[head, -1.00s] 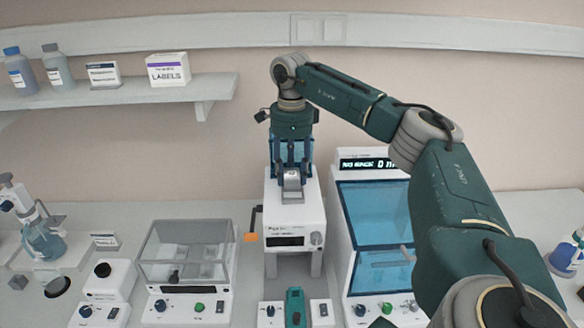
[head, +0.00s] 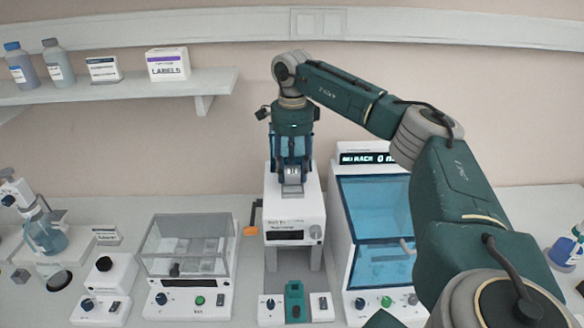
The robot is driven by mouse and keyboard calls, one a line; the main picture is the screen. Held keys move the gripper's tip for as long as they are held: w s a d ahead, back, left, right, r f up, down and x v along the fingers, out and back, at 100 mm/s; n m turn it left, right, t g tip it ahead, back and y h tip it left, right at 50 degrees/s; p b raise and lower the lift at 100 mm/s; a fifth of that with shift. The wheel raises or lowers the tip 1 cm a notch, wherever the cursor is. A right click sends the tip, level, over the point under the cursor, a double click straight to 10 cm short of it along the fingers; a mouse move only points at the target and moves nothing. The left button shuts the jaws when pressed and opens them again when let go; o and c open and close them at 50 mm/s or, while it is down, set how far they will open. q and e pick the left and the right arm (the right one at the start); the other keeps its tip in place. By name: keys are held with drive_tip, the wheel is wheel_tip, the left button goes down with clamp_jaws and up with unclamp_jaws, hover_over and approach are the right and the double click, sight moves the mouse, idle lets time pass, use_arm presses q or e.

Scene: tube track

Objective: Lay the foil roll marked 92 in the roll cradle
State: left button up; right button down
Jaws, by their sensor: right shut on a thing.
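A small silvery foil roll (head: 292,173) is between the fingertips of my right gripper (head: 291,168), which points down and is shut on it. The mark on the roll is too small to read surely. Roll and gripper are over the grey cradle (head: 293,190) on top of the white sealing machine (head: 292,224). The roll is right at the cradle or just above it; I cannot tell whether it touches. The blue finger parts partly hide the roll. My left gripper is not in view.
A cabinet with blue windows (head: 373,205) stands close to the right of the machine. A clear-lidded box (head: 187,247) stands to the left, with an orange-tipped lever (head: 250,231) between. A wall shelf (head: 150,88) with bottles and boxes is at the upper left.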

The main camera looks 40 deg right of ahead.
drive_tip(key=shift+f, duration=0.4)
drive_tip(key=shift+f, duration=0.3)
idle(0.4)
drive_tip(key=c, duration=1)
unclamp_jaws()
drive_tip(key=shift+r, duration=0.1)
wheel_tip(320, 180, up, 12)
drive_tip(key=shift+f, duration=0.1)
drive_tip(key=shift+f, duration=0.1)
idle(0.5)
